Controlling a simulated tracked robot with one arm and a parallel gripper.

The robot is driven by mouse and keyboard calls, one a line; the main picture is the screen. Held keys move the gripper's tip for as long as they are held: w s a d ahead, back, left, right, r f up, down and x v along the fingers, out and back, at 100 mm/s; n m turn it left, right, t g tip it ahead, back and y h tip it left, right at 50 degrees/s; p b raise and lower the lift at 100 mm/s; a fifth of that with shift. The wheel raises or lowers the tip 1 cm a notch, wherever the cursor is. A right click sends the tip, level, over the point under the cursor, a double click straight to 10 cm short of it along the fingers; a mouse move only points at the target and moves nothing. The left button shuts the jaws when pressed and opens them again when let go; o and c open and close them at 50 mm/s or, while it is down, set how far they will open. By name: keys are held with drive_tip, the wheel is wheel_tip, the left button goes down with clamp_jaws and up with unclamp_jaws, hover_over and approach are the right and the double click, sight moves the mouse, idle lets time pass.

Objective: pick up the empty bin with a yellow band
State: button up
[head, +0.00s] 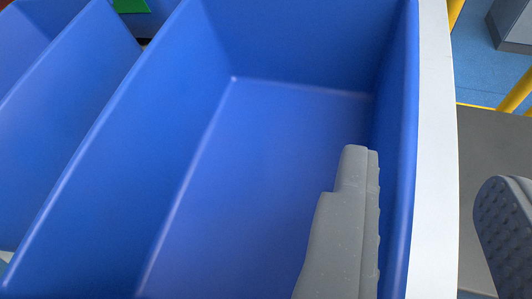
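A blue bin (270,170) fills the middle of the head view, and the inside that shows is empty. No yellow band shows on it; its outer faces are mostly hidden. My gripper (428,167) is open around the bin's right wall. Its left finger is inside the bin, close to that wall, and hides part of it. Its right finger, with a studded pad, is outside, apart from the wall. I cannot tell whether the left finger touches the wall.
Another blue bin (70,110) stands close on the left. A green patch (131,5) shows at the top left. A pale strip (437,150) runs along the bin's right side. Beyond are a dark grey surface (495,150), yellow bars (517,90), blue floor and a grey box (512,25).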

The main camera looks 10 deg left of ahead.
sight(407, 157)
drive_tip(key=shift+a+p+x, duration=0.15)
drive_tip(key=shift+p+x, duration=0.15)
drive_tip(key=shift+x, duration=0.95)
drive_tip(key=shift+a+p+x, duration=0.1)
drive_tip(key=shift+p+x, duration=0.2)
drive_tip(key=shift+x, duration=0.95)
drive_tip(key=shift+w+r, duration=0.1)
clamp_jaws()
